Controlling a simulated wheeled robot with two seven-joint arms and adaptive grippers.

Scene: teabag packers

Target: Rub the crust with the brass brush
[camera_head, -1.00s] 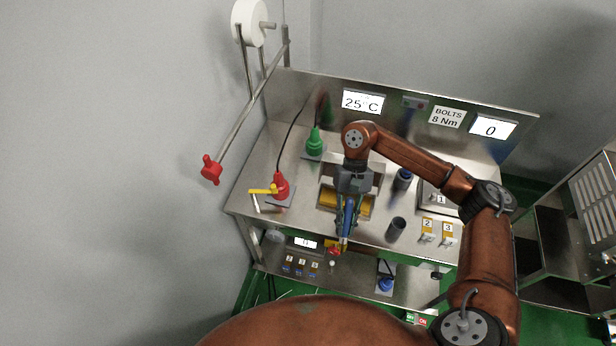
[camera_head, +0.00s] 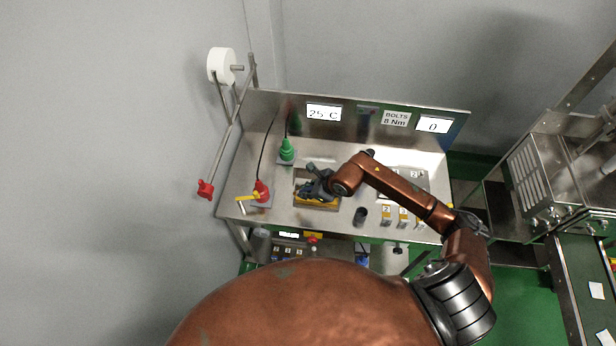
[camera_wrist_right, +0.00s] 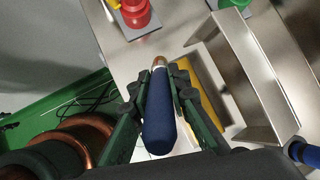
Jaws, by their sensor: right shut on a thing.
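My right gripper (camera_wrist_right: 160,95) is shut on a tool with a blue handle (camera_wrist_right: 159,120) and a small brass-coloured collar at its far end, which I take to be the brass brush. Its bristles cannot be made out. In the head view the right gripper (camera_head: 318,184) is over a rectangular recess with a yellow bar (camera_head: 318,203) on its near side. The yellow bar also shows in the wrist view (camera_wrist_right: 203,100), behind and to the right of the gripper. I cannot make out the crust. My left gripper is not in view.
A red fitting (camera_head: 262,190) with a yellow lever and a green fitting (camera_head: 287,150) stand left of the recess. A dark cup (camera_head: 360,215) and numbered switches (camera_head: 403,215) are to its right. A metal back panel (camera_head: 345,125) closes the bench behind.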

